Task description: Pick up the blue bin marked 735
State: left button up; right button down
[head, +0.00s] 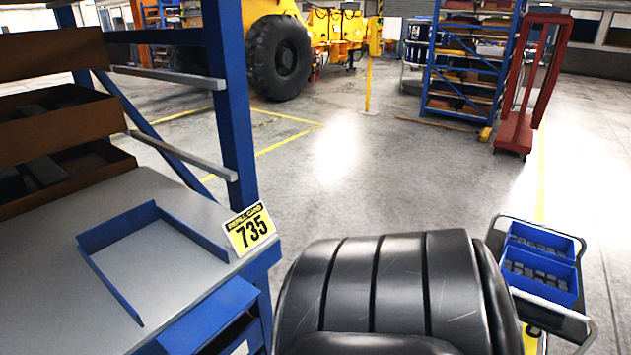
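A yellow and white card reading "REFILL CARD 735" (250,229) stands at the right front corner of the grey shelf top (60,290). Beside it on the shelf is a low blue-walled frame (120,227), with only grey surface showing inside. Two blue bins (541,239) holding small dark pieces sit on a cart at the right. No number is readable on them. A further blue bin-like box (210,315) sits at the shelf's front edge, with a white label too cut off to read. Neither of my grippers is in view.
Open floor lies beyond, then a yellow vehicle (330,28), a blue rack (465,75) and a red stand (518,125).

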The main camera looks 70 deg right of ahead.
aim_at(553, 281)
jog(key=z, duration=2.05)
jog(key=k+l, duration=0.15)
jog(key=l, duration=0.6)
jog(key=k+l+u, duration=0.1)
jog(key=l, duration=0.65)
jog(key=k+l, duration=0.2)
jog(key=l, duration=0.5)
jog(key=k+l+u, duration=0.1)
jog(key=l, duration=0.65)
jog(key=k+l, duration=0.25)
jog(key=l, duration=0.45)
jog(key=k+l+u, duration=0.1)
jog(key=l, duration=0.65)
jog(key=k+l, duration=0.35)
jog(key=l, duration=0.35)
jog(key=k+l+u, duration=0.1)
jog(key=l, duration=0.6)
jog(key=i+j+z, duration=0.25)
